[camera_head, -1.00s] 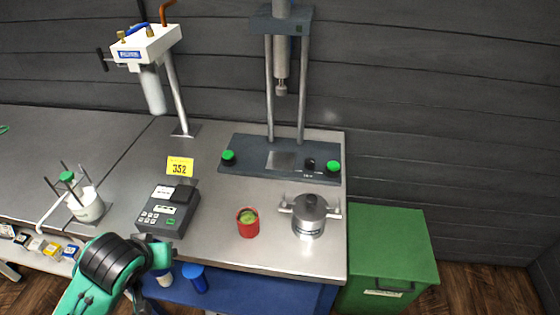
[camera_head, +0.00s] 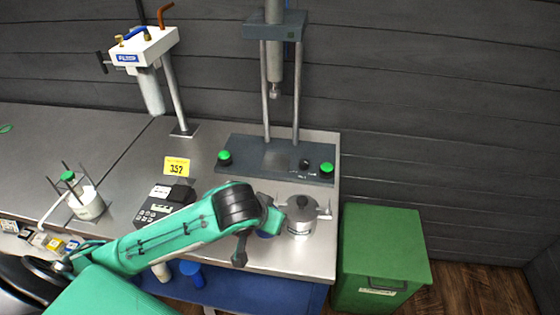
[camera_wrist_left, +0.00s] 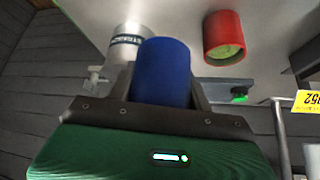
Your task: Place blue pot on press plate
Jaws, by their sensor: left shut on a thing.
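My left gripper (camera_wrist_left: 163,92) is shut on the blue pot (camera_wrist_left: 163,70), with a finger on each side of it in the left wrist view. In the head view a small part of the blue pot (camera_head: 267,235) shows under my wrist, at the bench's front, just left of the metal pot. The press plate (camera_head: 277,160) is a bare grey square on the dark press base (camera_head: 240,163), further back, under the press ram (camera_head: 274,88). My right gripper is in neither view.
A lidded metal pot (camera_head: 301,213) with side handles stands in front of the press. A red pot (camera_wrist_left: 223,38) with green contents shows in the wrist view; my arm hides it in the head view. Green knobs (camera_head: 326,169) flank the plate. A green bin (camera_head: 380,250) stands right.

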